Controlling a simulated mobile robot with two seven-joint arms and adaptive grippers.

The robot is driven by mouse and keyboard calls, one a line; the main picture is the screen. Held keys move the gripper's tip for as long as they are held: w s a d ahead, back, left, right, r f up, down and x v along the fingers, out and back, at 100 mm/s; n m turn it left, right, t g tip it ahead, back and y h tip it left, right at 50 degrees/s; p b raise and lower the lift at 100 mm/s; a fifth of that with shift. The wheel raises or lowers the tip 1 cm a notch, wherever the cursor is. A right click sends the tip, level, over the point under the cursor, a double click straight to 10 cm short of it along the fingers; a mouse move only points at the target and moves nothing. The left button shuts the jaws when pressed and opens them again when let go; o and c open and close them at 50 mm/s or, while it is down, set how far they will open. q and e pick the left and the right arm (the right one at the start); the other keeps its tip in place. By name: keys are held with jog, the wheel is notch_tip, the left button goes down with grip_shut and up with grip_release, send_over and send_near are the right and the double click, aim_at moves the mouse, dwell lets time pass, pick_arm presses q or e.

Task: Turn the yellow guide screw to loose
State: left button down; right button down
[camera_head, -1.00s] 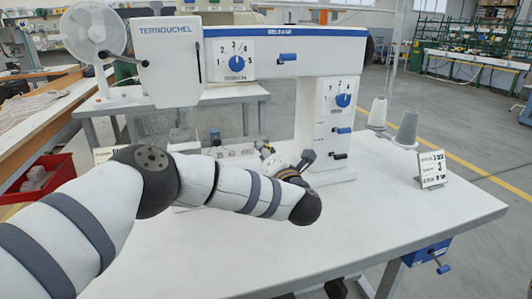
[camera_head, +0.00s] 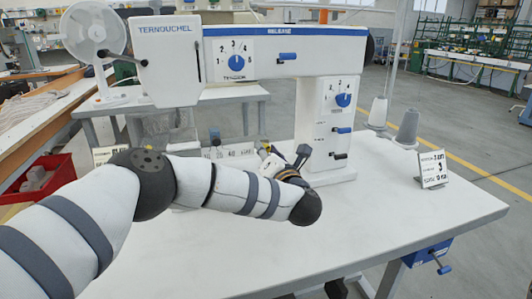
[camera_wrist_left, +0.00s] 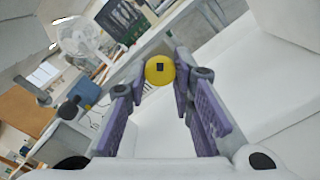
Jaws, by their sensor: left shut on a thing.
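The yellow guide screw (camera_wrist_left: 160,71) shows in the left wrist view as a round yellow head with a small dark square at its middle. The two fingers of my left gripper (camera_wrist_left: 160,75) stand on either side of it and are shut on it. In the head view my left arm reaches across to the white press (camera_head: 325,115), and the gripper (camera_head: 270,160) is small and partly hidden behind my wrist. The screw is too small to make out surely there. My right gripper does not show.
The white table (camera_head: 400,220) is clear at the front and right. A small printed card (camera_head: 432,169) and thread cones (camera_head: 406,129) stand at the right. A white fan (camera_head: 94,35) and a red bin (camera_head: 45,180) are at the left.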

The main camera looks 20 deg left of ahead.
pick_arm(q)
jog(key=c, duration=1.4)
grip_release()
jog(key=v, duration=1.2)
